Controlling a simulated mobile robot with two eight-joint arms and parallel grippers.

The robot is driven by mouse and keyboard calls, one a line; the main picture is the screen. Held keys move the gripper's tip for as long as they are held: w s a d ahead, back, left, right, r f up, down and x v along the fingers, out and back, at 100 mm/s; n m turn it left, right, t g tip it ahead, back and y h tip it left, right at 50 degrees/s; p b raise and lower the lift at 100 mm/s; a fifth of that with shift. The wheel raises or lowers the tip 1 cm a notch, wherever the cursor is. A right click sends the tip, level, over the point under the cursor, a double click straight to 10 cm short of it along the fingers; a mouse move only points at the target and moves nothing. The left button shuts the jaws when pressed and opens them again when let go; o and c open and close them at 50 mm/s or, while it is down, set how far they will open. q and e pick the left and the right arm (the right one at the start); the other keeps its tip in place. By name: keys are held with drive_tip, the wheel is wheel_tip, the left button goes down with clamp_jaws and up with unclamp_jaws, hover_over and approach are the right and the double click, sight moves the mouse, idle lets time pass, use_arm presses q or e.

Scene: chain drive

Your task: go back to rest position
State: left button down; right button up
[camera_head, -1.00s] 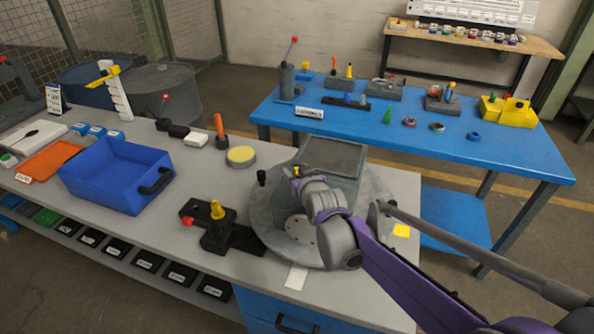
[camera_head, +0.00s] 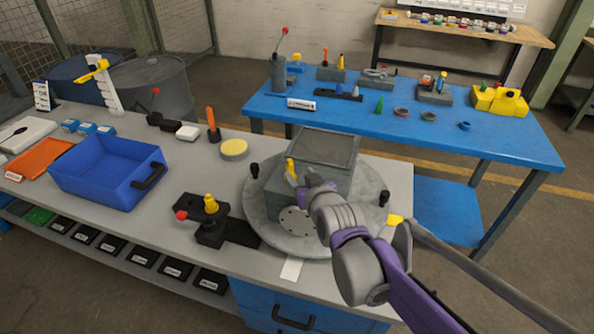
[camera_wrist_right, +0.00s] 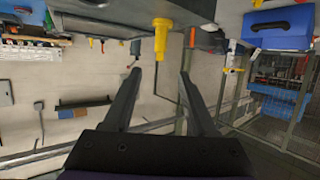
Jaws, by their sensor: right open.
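My right gripper (camera_head: 299,184) reaches in from the lower right over the round grey plate (camera_head: 262,229). It is at the near left side of the grey block (camera_head: 330,150) on that plate. In the right wrist view, its two fingers (camera_wrist_right: 160,75) stand apart with nothing held between them. A yellow peg (camera_head: 290,167) stands by the block's left side, close to the fingertips. A yellow peg also shows beyond the fingers in the upside-down wrist view (camera_wrist_right: 162,38). I cannot tell whether the fingertips touch it. My left gripper is not in view.
Left on the grey bench are a blue bin (camera_head: 90,185), a black clamp with a yellow knob (camera_head: 211,203), an upright orange-handled tool (camera_head: 212,122) and a yellow disc (camera_head: 234,148). Behind stands a blue table (camera_head: 440,135) with several small parts. A floor gap separates the tables.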

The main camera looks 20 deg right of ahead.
drive_tip(key=shift+s, duration=0.25)
idle(0.3)
drive_tip(key=s+f+g, duration=0.4)
drive_tip(key=s+f, duration=0.4)
drive_tip(key=s, duration=0.4)
drive_tip(key=s+f+g, duration=0.4)
drive_tip(key=s+f, duration=0.4)
drive_tip(key=s, duration=0.5)
drive_tip(key=shift+s+d+g, duration=0.15)
drive_tip(key=shift+s+g, duration=0.1)
drive_tip(key=shift+g, duration=0.05)
